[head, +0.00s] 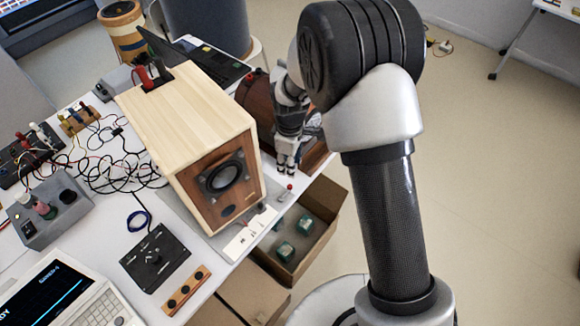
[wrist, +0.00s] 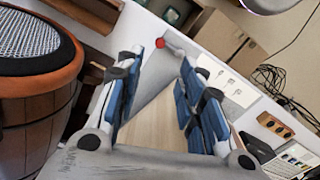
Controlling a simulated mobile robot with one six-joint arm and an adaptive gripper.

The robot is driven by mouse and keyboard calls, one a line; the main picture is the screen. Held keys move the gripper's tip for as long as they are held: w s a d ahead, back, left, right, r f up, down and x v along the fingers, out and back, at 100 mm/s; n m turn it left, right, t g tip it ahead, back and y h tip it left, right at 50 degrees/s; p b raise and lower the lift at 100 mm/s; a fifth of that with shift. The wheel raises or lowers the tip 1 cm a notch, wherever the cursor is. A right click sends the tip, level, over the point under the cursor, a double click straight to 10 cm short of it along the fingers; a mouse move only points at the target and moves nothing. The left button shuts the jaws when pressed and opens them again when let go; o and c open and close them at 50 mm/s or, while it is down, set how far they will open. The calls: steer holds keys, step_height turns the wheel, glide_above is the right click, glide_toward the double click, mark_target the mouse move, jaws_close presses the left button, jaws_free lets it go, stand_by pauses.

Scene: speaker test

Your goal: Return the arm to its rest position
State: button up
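My arm (head: 390,200) reaches over the right side of the table. My gripper (head: 287,160) hangs at the right side of the wooden speaker box (head: 175,115), fingers pointing down. In the wrist view my gripper (wrist: 163,75) is open, its blue-padded fingers well apart with nothing held between them. A pale wooden surface (wrist: 155,125) shows behind the gap. A small red knob (wrist: 160,43) shows beyond the fingertips; a red-topped post (head: 289,187) stands near the gripper in the head view. I cannot tell whether the gripper touches the box.
A brown barrel-like object with a mesh top (wrist: 35,85) stands close beside the gripper. Cables (head: 115,160), a black control box (head: 155,258) and an oscilloscope (head: 60,295) crowd the table (head: 205,275). An open carton (head: 325,195) is below its right edge.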

stand_by(0.5)
steer(key=s+d+r+m+t, duration=0.1)
steer(key=s+d+r+m, duration=0.25)
steer(key=r, duration=0.65)
steer(key=s+d+r+m+t, duration=0.1)
steer(key=s+d+r+m, duration=0.3)
steer(key=r, duration=0.7)
steer(key=s+d+r+m+t, duration=0.1)
steer(key=s+d+r+m, duration=0.2)
steer(key=s, duration=0.6)
steer(key=s+d+r+m+t, duration=0.1)
steer(key=s+d+r+m, duration=0.2)
steer(key=s, duration=0.5)
steer(key=shift+s+d+r+m+t, duration=0.35)
steer(key=shift+s+d+r, duration=0.1)
steer(key=shift+d, duration=0.25)
